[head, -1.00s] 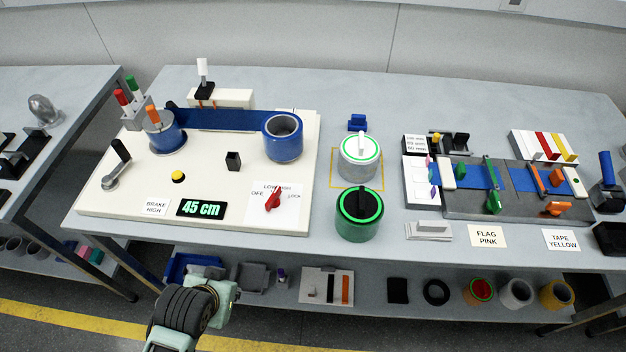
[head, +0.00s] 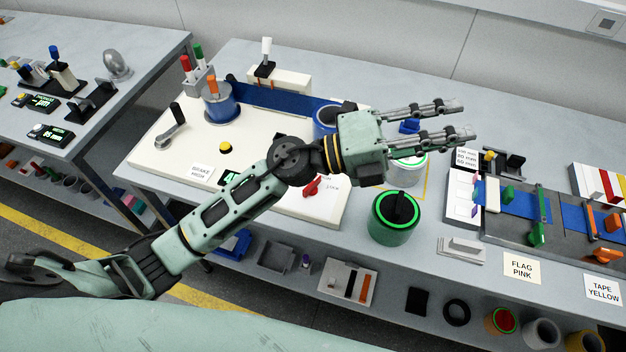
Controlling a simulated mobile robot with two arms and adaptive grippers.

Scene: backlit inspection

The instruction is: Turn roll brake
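The red brake knob (head: 311,187) sits on its dial plate on the cream board (head: 150,145). My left forearm partly covers the dial and its marks, so the knob's setting is hard to read. The "BRAKE HIGH" card (head: 201,173) lies left of it on the board. The blue roll (head: 326,122) is partly hidden behind my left wrist. My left gripper (head: 467,118) is above the table, up and to the right of the knob, pointing right. Its fingers are apart with nothing between them. My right gripper is not in view.
A green-ringed black-topped canister (head: 395,215) and a white one (head: 408,170) stand right of the board. A tape station (head: 500,225) is farther right. A crank (head: 172,130) and a yellow button (head: 225,148) are on the board's left.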

